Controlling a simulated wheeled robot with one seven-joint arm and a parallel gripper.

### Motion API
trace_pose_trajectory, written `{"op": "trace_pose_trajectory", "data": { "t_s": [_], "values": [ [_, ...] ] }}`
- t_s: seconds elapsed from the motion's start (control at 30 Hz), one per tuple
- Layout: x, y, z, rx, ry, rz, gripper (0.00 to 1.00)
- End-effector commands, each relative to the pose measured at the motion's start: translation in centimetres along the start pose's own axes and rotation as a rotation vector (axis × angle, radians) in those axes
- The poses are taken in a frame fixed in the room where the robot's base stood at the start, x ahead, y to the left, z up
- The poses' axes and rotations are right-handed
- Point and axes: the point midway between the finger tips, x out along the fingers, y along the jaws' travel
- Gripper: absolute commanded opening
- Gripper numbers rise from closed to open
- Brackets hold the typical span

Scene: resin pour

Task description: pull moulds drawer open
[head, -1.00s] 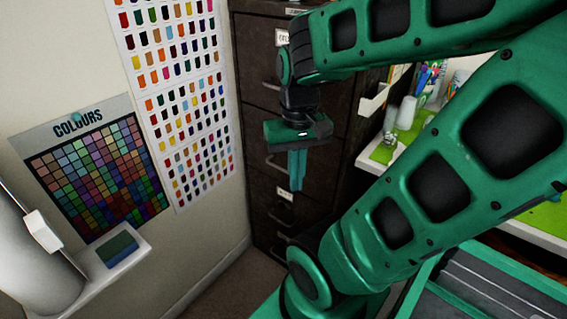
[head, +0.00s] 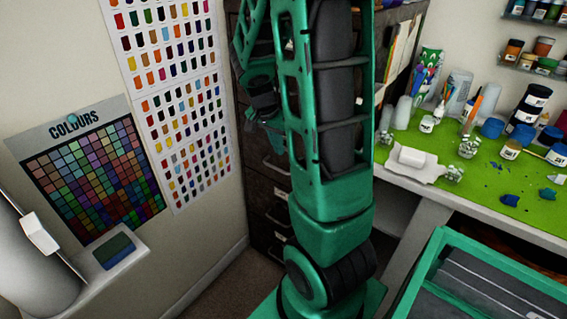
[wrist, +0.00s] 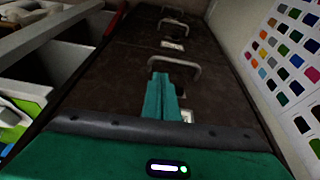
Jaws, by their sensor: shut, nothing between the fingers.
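A dark brown filing cabinet (head: 262,185) stands against the wall, partly hidden behind my arm. Its drawers look shut, with metal bar handles and small pale labels. One drawer handle (head: 275,166) shows below my gripper, and a label (head: 280,238) lower down is too small to read. I cannot tell which drawer is the moulds one. My gripper (head: 273,127) is shut and empty in front of the cabinet. In the wrist view its green fingers (wrist: 161,97) point along the cabinet front, overlapping a near handle (wrist: 174,62); contact cannot be told. Further handles (wrist: 181,24) lie beyond.
A desk with a green mat (head: 480,170), bottles and jars stands right of the cabinet. Colour charts (head: 175,90) hang on the wall to the left. A green-rimmed tray (head: 440,262) is at the lower right. Some floor shows left of the cabinet.

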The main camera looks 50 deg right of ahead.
Motion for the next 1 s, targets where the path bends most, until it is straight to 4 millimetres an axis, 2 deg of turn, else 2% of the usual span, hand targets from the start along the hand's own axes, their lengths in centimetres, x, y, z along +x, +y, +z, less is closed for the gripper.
{"op": "trace_pose_trajectory", "data": {
  "t_s": [0.1, 0.33, 0.6, 0.8, 1.0],
  "values": [
    [1.1, -0.9, -0.7, 0.044, 0.02, 0.002, 0.0],
    [3.0, -1.1, -1.0, 0.06, 0.026, 0.003, 0.0],
    [7.4, -1.1, -1.0, 0.059, 0.025, 0.003, 0.0],
    [10.0, -1.1, -1.1, 0.058, 0.025, 0.002, 0.0],
    [11.2, -1.2, -1.1, 0.058, 0.026, -0.001, 0.0]
  ]
}}
